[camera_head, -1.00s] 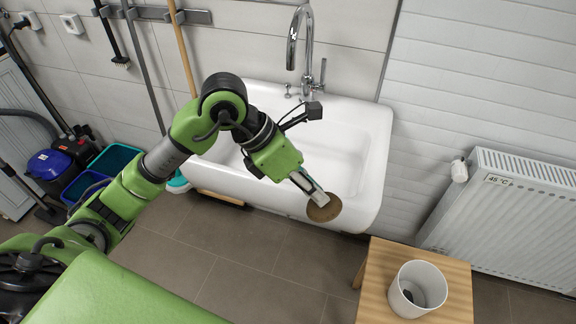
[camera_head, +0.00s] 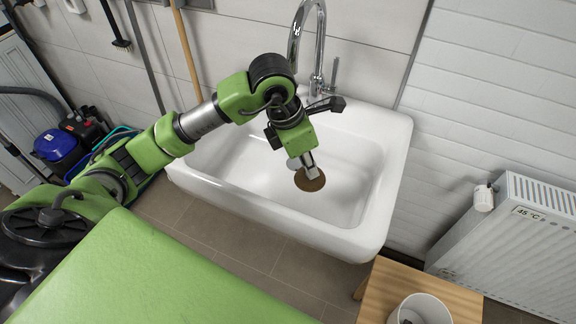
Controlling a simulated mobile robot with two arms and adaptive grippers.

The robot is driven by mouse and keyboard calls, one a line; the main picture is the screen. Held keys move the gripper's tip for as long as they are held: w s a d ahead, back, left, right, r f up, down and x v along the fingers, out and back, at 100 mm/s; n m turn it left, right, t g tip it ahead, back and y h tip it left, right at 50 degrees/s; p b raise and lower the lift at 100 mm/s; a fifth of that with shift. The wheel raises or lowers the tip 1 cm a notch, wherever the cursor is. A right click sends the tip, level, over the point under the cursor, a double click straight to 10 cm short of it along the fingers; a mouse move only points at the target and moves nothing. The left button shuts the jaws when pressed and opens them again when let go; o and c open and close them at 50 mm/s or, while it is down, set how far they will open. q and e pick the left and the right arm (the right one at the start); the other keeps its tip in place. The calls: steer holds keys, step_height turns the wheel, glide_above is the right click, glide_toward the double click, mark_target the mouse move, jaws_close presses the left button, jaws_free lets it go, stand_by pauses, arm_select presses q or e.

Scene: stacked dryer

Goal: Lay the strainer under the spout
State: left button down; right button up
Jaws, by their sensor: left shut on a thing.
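The strainer, a round brown disc (camera_head: 311,181), is at the tip of my left gripper (camera_head: 309,170), which is shut on it. The gripper points down over the white sink basin (camera_head: 235,175). I cannot tell whether the disc touches the basin floor. The chrome spout (camera_head: 307,20) arches above the sink's back edge, behind my left arm. A pale round patch (camera_head: 294,164), perhaps the drain, shows just left of the gripper, partly hidden by it. My right gripper is not in view.
A wooden stool (camera_head: 378,292) with a white bin (camera_head: 421,309) on it stands at the front right. A radiator (camera_head: 520,235) is on the right wall. A blue-lidded vacuum (camera_head: 57,146) stands at the left. The right part of the basin is clear.

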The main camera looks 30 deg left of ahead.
arm_select(q)
steer(key=w+a+f, duration=0.1)
steer(key=a+f, duration=0.1)
steer(key=w+a+f+p, duration=0.1)
steer(key=w+a+f, duration=0.1)
steer(key=a, duration=0.1)
steer(key=w+a+f, duration=0.1)
steer(key=a+f, duration=0.2)
steer(key=shift+w+p, duration=0.15)
steer(key=shift+p, duration=0.2)
steer(key=f, duration=0.1)
steer(key=f+p, duration=0.1)
steer(key=f, duration=0.1)
steer(key=shift+w+a+f, duration=0.2)
steer(key=shift+a+f, duration=0.05)
steer(key=shift+f, duration=0.25)
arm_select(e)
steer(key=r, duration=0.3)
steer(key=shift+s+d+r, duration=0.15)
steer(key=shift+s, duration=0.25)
arm_select(q)
steer(key=shift+f, duration=0.15)
steer(key=c, duration=2)
jaws_free()
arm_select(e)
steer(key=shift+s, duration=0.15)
